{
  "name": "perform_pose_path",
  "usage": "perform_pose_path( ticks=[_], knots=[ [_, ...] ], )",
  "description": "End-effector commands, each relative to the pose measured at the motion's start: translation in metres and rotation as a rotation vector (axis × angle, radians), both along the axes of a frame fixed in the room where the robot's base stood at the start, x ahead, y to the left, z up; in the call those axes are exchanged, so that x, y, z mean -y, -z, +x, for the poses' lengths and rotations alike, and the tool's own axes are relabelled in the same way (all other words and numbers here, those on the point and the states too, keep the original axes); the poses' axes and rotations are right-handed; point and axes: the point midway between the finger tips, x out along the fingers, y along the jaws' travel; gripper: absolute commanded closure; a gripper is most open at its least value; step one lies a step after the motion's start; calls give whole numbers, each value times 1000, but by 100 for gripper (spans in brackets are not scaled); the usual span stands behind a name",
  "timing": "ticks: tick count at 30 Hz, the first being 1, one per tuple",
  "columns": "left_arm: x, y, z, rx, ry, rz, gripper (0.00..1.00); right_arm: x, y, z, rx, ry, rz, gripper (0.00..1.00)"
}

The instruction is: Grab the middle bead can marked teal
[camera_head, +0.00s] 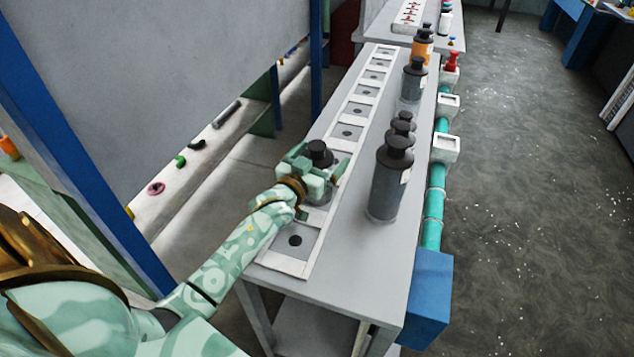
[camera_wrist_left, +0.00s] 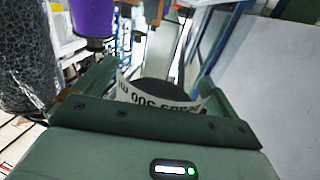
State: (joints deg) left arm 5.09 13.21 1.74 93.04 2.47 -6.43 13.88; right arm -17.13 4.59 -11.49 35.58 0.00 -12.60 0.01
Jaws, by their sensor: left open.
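In the head view my left gripper (camera_head: 327,169) is at the white slotted strip, with its open fingers on either side of a dark can with a black cap (camera_head: 318,150). The can's body is mostly hidden by the gripper. In the left wrist view the can's dark top and white printed label (camera_wrist_left: 160,103) show between the spread fingers. More dark grey cans stand on the table's right half: a near one (camera_head: 386,188), one just behind it (camera_head: 403,122) and one farther back (camera_head: 413,82). I cannot make out a teal mark on any can. My right gripper is out of view.
The white strip (camera_head: 268,258) of square slots runs along the grey table (camera_head: 360,285); its other visible slots are empty. An orange-banded can (camera_head: 422,46) stands at the far end. A teal pipe (camera_head: 434,205) with white boxes follows the right edge. A large grey panel (camera_head: 190,80) rises at left.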

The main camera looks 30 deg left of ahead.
Motion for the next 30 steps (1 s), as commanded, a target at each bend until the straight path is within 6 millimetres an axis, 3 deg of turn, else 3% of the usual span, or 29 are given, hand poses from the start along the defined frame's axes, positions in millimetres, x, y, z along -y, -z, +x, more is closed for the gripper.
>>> perform_pose_path(
  ticks=[2,9,11,17,22,26,30],
  knots=[
    [0,0,0,0,0,0,6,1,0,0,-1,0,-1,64],
    [0,0,0,0,0,0,73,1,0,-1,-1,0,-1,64],
    [0,-1,0,2,0,0,84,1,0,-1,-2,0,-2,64],
    [0,-2,0,2,0,0,84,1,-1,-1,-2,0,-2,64],
    [0,-15,0,4,0,0,84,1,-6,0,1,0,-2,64],
    [0,-39,0,7,1,0,84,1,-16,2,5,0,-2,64],
    [22,-74,-22,8,2,-5,84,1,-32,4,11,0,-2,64]
  ],
)
